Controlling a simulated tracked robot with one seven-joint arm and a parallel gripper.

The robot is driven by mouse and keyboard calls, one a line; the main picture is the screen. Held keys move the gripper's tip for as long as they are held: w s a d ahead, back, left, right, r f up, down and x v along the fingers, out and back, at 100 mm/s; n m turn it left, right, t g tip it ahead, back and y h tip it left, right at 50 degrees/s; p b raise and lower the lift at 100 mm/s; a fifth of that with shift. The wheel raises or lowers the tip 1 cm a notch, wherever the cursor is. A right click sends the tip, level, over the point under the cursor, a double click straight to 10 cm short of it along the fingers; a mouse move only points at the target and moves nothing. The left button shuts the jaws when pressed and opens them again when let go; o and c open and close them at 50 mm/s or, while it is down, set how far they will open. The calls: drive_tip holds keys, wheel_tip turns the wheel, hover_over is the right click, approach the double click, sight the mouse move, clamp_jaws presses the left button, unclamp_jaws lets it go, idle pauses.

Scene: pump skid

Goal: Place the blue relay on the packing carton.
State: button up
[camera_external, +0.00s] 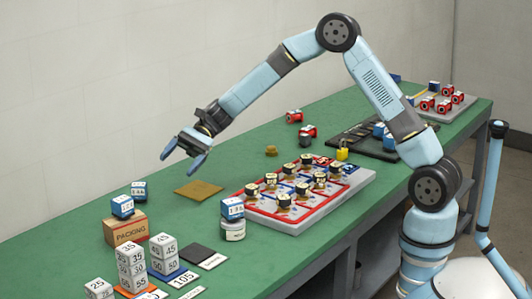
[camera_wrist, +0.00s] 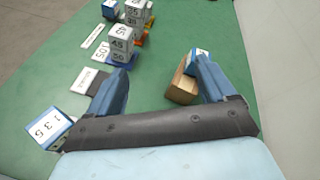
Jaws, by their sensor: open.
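The packing carton (camera_external: 125,231) is a brown box at the left of the table. One blue relay (camera_external: 122,207) with a white label sits on its top. A second blue relay (camera_external: 138,190) shows just behind; I cannot tell what it rests on. Another blue relay (camera_external: 232,208) sits on a jar (camera_external: 232,231). My gripper (camera_external: 182,162) is open and empty above the table, behind and right of the carton. In the wrist view, my gripper's right finger partly hides the carton (camera_wrist: 183,86), and a relay (camera_wrist: 47,130) shows at lower left.
Stacked numbered blocks (camera_external: 131,267) stand in front of the carton. A brown mat (camera_external: 199,190) lies below my gripper. A red-framed tray (camera_external: 297,222) with several parts fills the table's middle. A dark tray (camera_external: 352,140) and loose red parts (camera_external: 307,132) lie farther right.

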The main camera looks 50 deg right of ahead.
drive_tip(key=s+d+r+n+t+h, duration=0.2)
drive_tip(key=s+d+r+n+h, duration=0.3)
drive_tip(key=s+d, duration=0.5)
drive_tip(key=s+d+r+n+t+h, duration=0.25)
drive_tip(key=s+d+r, duration=0.45)
drive_tip(key=s+d, duration=0.35)
drive_tip(key=s+d+r+n+t+h, duration=0.1)
drive_tip(key=s+d+n+t+h, duration=0.2)
drive_tip(key=s+d, duration=1.4)
drive_tip(key=n+h, duration=0.1)
drive_tip(key=h, duration=0.2)
drive_tip(key=shift+s+d+r, duration=0.2)
drive_tip(key=shift+s, duration=0.1)
